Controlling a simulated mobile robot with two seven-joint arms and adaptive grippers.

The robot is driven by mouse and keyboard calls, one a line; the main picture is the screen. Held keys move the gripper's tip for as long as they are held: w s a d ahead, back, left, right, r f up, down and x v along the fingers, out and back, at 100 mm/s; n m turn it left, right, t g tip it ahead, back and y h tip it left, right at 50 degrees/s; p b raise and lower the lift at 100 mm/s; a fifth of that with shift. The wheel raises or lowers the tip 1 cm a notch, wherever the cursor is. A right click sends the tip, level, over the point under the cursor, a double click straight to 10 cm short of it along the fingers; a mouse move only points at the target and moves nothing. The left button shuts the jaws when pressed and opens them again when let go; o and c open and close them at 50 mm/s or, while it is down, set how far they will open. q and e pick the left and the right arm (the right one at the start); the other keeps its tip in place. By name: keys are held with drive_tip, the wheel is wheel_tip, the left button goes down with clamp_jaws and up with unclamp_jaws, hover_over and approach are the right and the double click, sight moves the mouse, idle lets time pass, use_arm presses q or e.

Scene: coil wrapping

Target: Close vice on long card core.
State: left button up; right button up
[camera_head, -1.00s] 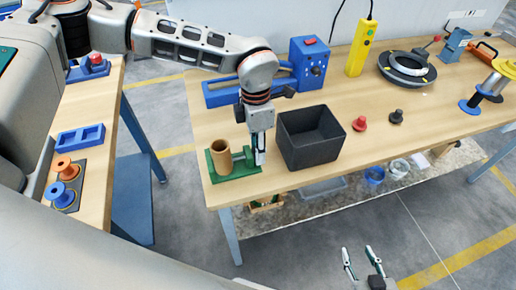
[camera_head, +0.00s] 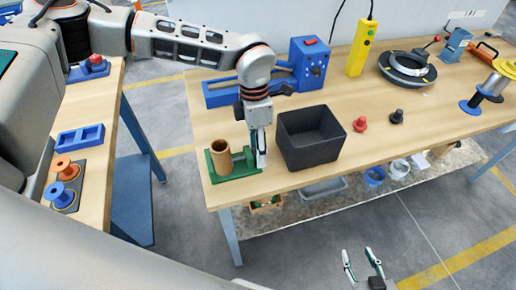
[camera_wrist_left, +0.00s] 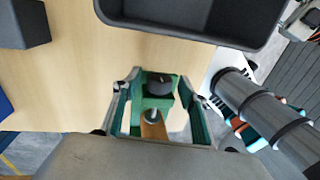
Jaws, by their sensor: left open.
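The green vice (camera_head: 235,176) lies near the front left corner of the main bench. The brown card core (camera_head: 220,158) stands upright in it, at its left part. My left gripper (camera_head: 259,152) points down at the right end of the vice, beside the core. In the left wrist view its fingers (camera_wrist_left: 160,100) are open, one on each side of a green vice part (camera_wrist_left: 159,78) with a dark round knob. Contact cannot be told. My right gripper (camera_head: 362,264) is open and empty at the bottom of the head view, off the bench.
A black open bin (camera_head: 312,155) stands close to the right of my left gripper. A red knob (camera_head: 360,124) and a black knob (camera_head: 396,117) lie further right. A blue machine (camera_head: 310,65) stands behind. The bench front edge is close to the vice.

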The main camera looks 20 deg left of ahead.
use_arm(q)
drive_tip(key=shift+r, duration=0.1)
wheel_tip(320, 180, up, 12)
drive_tip(key=w+a, duration=0.1)
drive_tip(key=shift+w, duration=0.35)
drive_tip(key=shift+f, duration=0.25)
